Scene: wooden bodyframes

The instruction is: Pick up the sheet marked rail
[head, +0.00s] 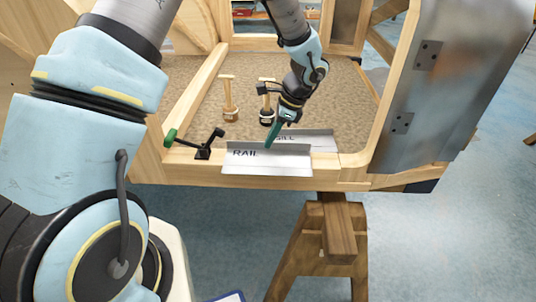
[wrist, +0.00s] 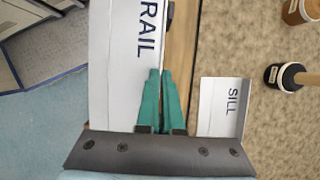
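The sheet marked RAIL (head: 258,167) is a pale folded metal strip lying along the front wooden beam, and its lettered face also shows in the wrist view (wrist: 117,65). My gripper (head: 269,144) comes down on the sheet's back edge near the middle of its length. In the wrist view the green fingers (wrist: 161,72) are almost together, one on each side of that edge, and look closed on it. Any thin gap there is too small to see. A second sheet marked SILL (wrist: 222,105) lies just behind, to the right of the fingers in the wrist view, apart from them.
A black clamp with a green handle (head: 204,150) sits on the beam left of the RAIL sheet. Two wooden-handled tools (head: 230,105) stand on the speckled floor behind. A metal-clad door (head: 405,95) stands at right. A wooden trestle (head: 325,235) supports the frame.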

